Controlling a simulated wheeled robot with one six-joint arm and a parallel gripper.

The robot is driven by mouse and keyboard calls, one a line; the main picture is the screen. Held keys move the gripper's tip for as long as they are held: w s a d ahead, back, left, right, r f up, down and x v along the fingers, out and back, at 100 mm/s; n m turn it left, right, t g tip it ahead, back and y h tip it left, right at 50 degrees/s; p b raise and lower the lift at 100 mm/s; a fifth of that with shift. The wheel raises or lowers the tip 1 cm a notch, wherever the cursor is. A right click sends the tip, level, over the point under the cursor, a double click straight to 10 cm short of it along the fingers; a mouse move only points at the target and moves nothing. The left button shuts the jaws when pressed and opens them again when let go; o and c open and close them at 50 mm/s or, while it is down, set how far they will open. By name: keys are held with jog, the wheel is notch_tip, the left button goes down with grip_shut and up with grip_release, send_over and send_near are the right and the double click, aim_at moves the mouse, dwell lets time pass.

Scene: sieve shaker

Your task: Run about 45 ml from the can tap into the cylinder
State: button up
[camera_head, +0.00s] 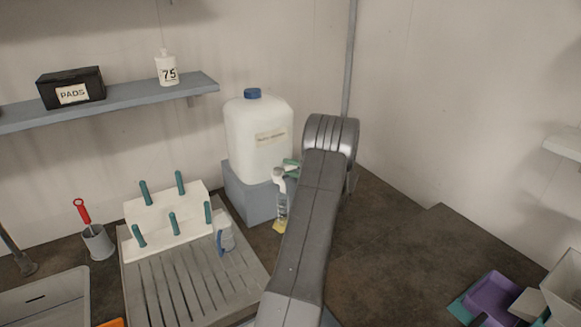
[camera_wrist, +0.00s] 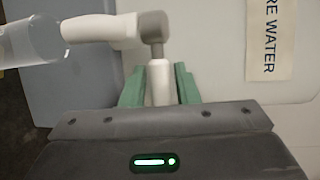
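The white can (camera_head: 258,138) with a blue cap stands on a grey-blue block (camera_head: 250,202). Its tap shows in the wrist view as a grey valve body (camera_wrist: 153,24) with a white spout (camera_wrist: 100,28) pointing left and a white handle (camera_wrist: 160,82). My gripper (camera_wrist: 160,88) has its green fingers on either side of this handle, close against it, and looks shut on it. The clear cylinder (camera_head: 281,208), on a yellow base, stands upright below the tap; its mouth (camera_wrist: 30,42) is at the spout's end. The liquid level cannot be read. My arm hides part of the tap area.
A white peg rack (camera_head: 165,225) with green pegs and a white jug (camera_head: 224,232) stand on the grooved drainer (camera_head: 190,285) to the left. A shelf (camera_head: 130,102) is above. Purple and green trays (camera_head: 495,298) lie right. Dark counter right of my arm is mostly clear.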

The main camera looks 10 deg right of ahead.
grip_shut()
jog(key=shift+a, duration=0.1)
jog(key=shift+s+r+m+t+h, duration=0.1)
jog(key=shift+s+m+t+h, duration=0.15)
jog(key=shift+m+t+h, duration=0.4)
jog(key=shift+s+d+m+t+h, duration=0.1)
jog(key=shift+s+m+t+h, duration=0.1)
jog(key=shift+m+t+h, duration=0.25)
jog(key=shift+s+d+m+t+h, duration=0.1)
jog(key=shift+s+m+t+h, duration=0.1)
jog(key=shift+m+h, duration=0.35)
